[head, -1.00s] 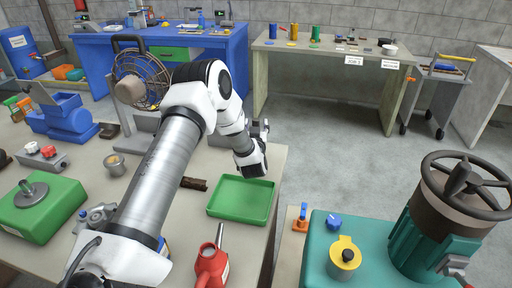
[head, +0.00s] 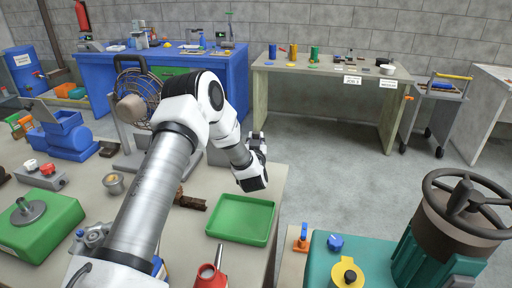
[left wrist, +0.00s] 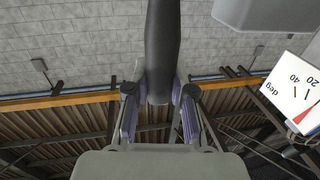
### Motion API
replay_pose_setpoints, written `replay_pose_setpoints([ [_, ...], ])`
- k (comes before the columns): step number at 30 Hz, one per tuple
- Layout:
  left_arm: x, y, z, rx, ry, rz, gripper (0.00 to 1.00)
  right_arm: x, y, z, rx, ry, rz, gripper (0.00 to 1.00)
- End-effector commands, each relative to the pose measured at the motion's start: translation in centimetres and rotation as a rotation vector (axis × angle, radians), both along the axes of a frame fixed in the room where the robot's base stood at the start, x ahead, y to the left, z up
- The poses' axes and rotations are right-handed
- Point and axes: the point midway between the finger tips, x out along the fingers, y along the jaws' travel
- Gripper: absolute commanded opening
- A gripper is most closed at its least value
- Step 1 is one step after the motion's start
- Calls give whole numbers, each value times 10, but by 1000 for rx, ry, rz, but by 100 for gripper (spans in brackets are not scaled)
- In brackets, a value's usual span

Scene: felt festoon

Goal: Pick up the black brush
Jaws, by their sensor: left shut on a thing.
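My left gripper (head: 257,143) is raised above the far right edge of the near bench, beyond the green tray, with its fingers pointing up. In the left wrist view the gripper (left wrist: 159,108) is shut on a long dark object, which looks like the black brush (left wrist: 163,42). It stands between the purple-grey finger pads and runs up out of the frame. Only a smooth dark length shows there; bristles are not seen. In the head view the held thing is too small to tell from the fingers. My right gripper is not in view.
The green tray (head: 241,221) looks empty. A brown piece (head: 190,201) lies left of it, and a red oil can (head: 210,276) stands in front. A caged fan (head: 137,92) stands behind my left arm. The teal machine (head: 330,262) is at right. Open floor lies beyond the bench.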

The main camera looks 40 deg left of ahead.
Motion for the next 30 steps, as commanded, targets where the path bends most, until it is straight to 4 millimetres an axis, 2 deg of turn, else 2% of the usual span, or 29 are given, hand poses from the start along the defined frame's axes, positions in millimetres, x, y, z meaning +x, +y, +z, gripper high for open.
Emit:
replay_pose_setpoints([
  [2, 0, 0, 12, -2, -4, 1, 0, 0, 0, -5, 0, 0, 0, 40],
  [5, -18, -13, 10, -3, 1, -1, 0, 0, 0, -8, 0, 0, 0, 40],
  [15, -97, -67, 18, -3, 2, -3, 0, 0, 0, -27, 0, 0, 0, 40],
  [18, -116, -79, 22, -1, 0, -2, 0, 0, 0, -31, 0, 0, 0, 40],
  [24, -132, -90, 25, 0, 0, -1, 0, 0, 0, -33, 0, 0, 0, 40],
  [30, -133, -90, 26, 0, -1, 0, 0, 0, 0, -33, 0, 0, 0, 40],
])
